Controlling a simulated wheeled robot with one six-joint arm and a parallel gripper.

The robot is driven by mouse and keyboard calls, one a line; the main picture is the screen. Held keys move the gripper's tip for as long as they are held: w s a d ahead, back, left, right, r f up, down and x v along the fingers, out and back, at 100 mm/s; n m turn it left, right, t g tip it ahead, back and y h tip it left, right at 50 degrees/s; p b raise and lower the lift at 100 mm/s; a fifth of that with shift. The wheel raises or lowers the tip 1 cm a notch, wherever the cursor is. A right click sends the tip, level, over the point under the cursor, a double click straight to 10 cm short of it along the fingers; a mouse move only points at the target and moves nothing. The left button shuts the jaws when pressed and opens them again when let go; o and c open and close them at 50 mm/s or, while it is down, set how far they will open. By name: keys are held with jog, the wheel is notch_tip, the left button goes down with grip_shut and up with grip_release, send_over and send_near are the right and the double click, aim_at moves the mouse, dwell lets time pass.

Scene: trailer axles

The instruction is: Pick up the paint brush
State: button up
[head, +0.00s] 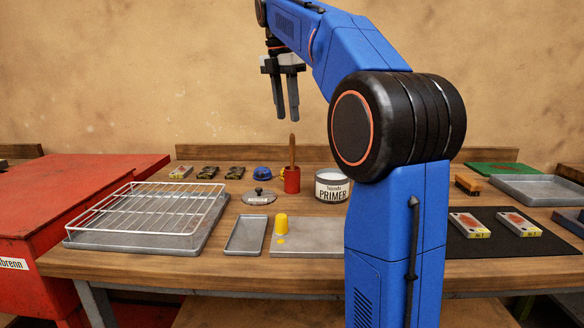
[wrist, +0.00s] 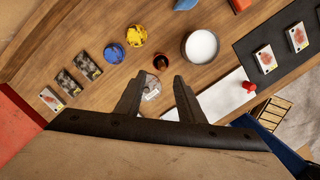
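The paint brush (head: 292,150) appears to be the upright stick with a brown handle standing in a red cup (head: 292,180) near the back of the bench. Its lower end is hidden inside the cup. In the wrist view the cup (wrist: 161,63) appears from above as a small dark round shape just beyond the fingertips. My gripper (head: 287,117) hangs with its fingers pointing down, above the handle in the head view and apart from it. In the wrist view my gripper (wrist: 158,77) has its two fingers spread, with nothing held between them.
A primer can (head: 332,186) stands right of the cup. A lid (head: 258,197) lies in front, and blue (head: 262,173) and yellow (wrist: 136,37) items sit close by. A wire rack (head: 150,207) is at left. A yellow cylinder (head: 281,224) stands nearer the front.

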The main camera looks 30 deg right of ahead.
send_over(294, 159)
jog(key=w, duration=0.1)
jog(key=f, duration=0.7)
jog(key=shift+w+a+f, duration=0.1)
jog(key=shift+a+f, duration=0.15)
jog(key=shift+f, duration=0.1)
jog(key=shift+d+f, duration=0.15)
jog(key=shift+f, duration=0.75)
jog(key=shift+d+f, duration=0.2)
jog(key=shift+f, duration=0.75)
jog(key=shift+d+f, duration=0.15)
jog(key=shift+f, duration=0.75)
grip_shut()
